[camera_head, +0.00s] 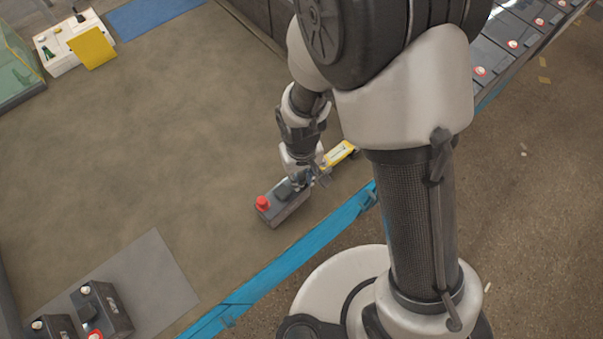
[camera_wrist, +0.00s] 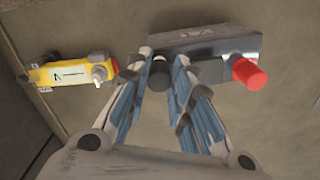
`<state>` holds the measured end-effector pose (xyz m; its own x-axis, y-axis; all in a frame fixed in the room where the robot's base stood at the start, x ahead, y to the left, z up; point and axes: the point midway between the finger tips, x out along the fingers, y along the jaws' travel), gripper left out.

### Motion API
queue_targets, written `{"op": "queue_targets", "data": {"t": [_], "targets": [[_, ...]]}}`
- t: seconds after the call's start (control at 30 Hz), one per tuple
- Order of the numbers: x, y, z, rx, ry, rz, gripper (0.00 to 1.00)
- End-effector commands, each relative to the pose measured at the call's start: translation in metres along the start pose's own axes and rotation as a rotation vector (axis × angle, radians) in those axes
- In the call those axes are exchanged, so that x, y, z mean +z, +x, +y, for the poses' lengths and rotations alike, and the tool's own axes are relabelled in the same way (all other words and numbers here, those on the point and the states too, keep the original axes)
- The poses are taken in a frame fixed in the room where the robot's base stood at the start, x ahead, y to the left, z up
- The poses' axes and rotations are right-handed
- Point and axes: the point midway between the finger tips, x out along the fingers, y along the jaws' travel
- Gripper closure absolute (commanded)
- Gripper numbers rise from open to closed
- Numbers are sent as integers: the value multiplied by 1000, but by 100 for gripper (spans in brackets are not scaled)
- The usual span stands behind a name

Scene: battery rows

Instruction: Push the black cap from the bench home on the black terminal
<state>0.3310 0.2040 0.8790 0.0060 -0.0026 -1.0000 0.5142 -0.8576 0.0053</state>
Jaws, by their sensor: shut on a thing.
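A dark grey battery (camera_head: 287,208) lies on the brown bench (camera_head: 180,130) near its blue front edge. It also shows in the wrist view (camera_wrist: 222,47). A red cap (camera_head: 262,202) sits on one end of it, at the right in the wrist view (camera_wrist: 249,73). My gripper (camera_head: 299,183) is over the other end of the battery. In the wrist view its fingers (camera_wrist: 164,62) are shut on the black cap (camera_wrist: 158,78), at the battery's left end. The black terminal is hidden, and I cannot tell whether the cap touches it.
A yellow meter (camera_head: 341,153) lies close beside my gripper, left of it in the wrist view (camera_wrist: 62,74). A grey mat (camera_head: 150,268) with other batteries is at the lower left. A white tray (camera_head: 60,42) with a yellow card stands far left. The middle of the bench is clear.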

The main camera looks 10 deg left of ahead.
Motion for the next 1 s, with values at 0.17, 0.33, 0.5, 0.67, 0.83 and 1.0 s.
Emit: {"op": "queue_targets", "data": {"t": [0.17,0.33,0.5,0.67,0.83,1.0], "targets": [[0,1,0,0,0,0,89],[0,1,0,0,0,0,89],[0,1,0,0,0,0,89],[0,5,0,0,0,0,89],[0,9,0,0,0,0,89],[0,9,0,0,0,0,89]]}}
